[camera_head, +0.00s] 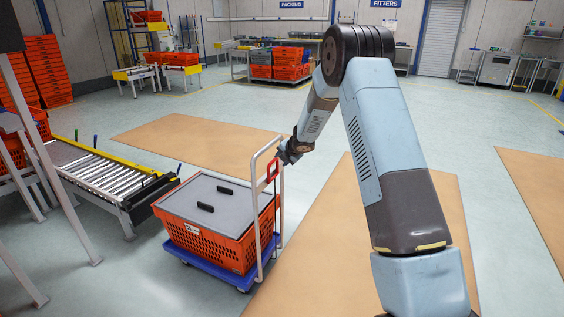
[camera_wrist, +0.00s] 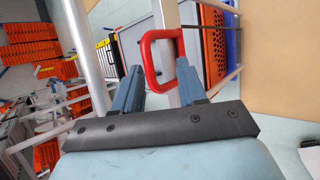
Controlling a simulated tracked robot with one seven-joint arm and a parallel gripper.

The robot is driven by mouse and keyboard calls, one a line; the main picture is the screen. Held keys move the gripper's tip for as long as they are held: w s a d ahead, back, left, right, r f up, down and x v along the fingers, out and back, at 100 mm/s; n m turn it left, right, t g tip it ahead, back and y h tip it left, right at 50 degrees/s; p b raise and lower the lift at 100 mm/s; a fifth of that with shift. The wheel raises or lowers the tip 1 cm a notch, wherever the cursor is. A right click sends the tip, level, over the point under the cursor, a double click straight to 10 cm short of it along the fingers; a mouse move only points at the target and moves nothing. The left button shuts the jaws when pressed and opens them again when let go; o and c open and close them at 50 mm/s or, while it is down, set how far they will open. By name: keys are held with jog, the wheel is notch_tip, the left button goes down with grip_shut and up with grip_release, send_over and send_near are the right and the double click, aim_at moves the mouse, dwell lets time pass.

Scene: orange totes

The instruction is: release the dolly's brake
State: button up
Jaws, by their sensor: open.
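The blue dolly (camera_head: 222,277) stands on the floor at the lower centre-left, with a pale upright push handle (camera_head: 281,205) on its right side. A red loop-shaped lever (camera_head: 272,170) sits at the handle's upper part. It also shows in the wrist view (camera_wrist: 161,35), beside a pale post (camera_wrist: 166,16). My gripper (camera_head: 287,154) is at the handle's top, close to the red lever. In the wrist view my gripper (camera_wrist: 160,78) is open, its two blue fingers either side of the loop's lower part. I cannot tell whether they touch it.
An orange tote (camera_head: 210,240) with a grey lid (camera_head: 215,196) rides on the dolly. A roller conveyor (camera_head: 105,173) stands close on its left. Tan floor mats (camera_head: 185,138) lie around, and open floor is to the right. Orange totes stand stacked at the back.

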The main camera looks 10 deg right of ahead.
jog(key=a+r+v, duration=0.1)
jog(key=v, duration=0.8)
jog(key=shift+w, duration=0.25)
dwell(0.7)
jog(key=shift+r, duration=0.1)
dwell(0.3)
jog(key=v, duration=1.3)
jog(key=shift+s, duration=0.25)
jog(key=shift+r, duration=0.15)
